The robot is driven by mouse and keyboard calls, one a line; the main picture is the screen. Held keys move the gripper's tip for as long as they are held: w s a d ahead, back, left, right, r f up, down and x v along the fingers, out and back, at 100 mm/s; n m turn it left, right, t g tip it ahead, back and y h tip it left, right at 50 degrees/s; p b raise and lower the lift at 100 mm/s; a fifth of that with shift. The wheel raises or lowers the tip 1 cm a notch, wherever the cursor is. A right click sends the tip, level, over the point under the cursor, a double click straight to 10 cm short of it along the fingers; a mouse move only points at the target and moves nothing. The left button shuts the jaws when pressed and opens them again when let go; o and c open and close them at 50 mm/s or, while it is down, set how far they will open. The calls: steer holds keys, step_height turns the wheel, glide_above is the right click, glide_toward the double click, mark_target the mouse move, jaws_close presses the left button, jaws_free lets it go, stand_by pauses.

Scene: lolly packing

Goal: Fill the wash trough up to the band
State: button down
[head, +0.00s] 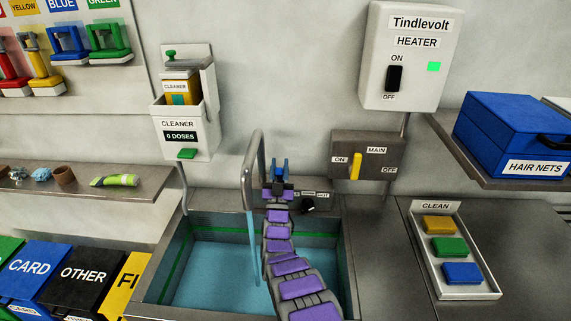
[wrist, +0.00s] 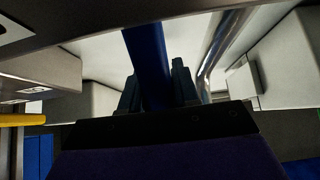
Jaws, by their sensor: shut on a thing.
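The wash trough (head: 163,268) holds blue water (head: 215,270), and its surface lies below the green band (head: 200,236) around the inner walls. A stream (head: 252,250) falls from the curved metal spout (head: 247,180) into the water. My arm reaches over the trough, and my gripper (head: 279,168) is at the back by the tap panel. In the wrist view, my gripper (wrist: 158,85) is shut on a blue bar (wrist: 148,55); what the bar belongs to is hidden. A dark knob (head: 308,204) sits on the tap panel, right of my gripper.
Right of the spout are a main switch box with a yellow lever (head: 355,166) and a heater (head: 408,60) with a green light. A cleaner dispenser (head: 184,125) reads 0 doses. A CLEAN tray (head: 470,292) holds coloured blocks. Bins (head: 84,280) stand left.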

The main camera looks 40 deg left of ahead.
mark_target(279, 177)
steer(key=shift+s+d+t+y, duration=0.2)
steer(key=shift+t+y, duration=0.1)
steer(key=shift+t, duration=0.1)
stand_by(0.3)
steer(key=c, duration=0.9)
jaws_free()
steer(key=shift+a+f, duration=0.1)
steer(key=shift+a, duration=0.05)
steer(key=shift+s+d+f, duration=0.1)
steer(key=shift+d+f, duration=0.1)
steer(key=shift+d, duration=0.05)
steer(key=shift+p+v, duration=1)
steer(key=shift+v, duration=2.45)
steer(key=shift+a, duration=0.15)
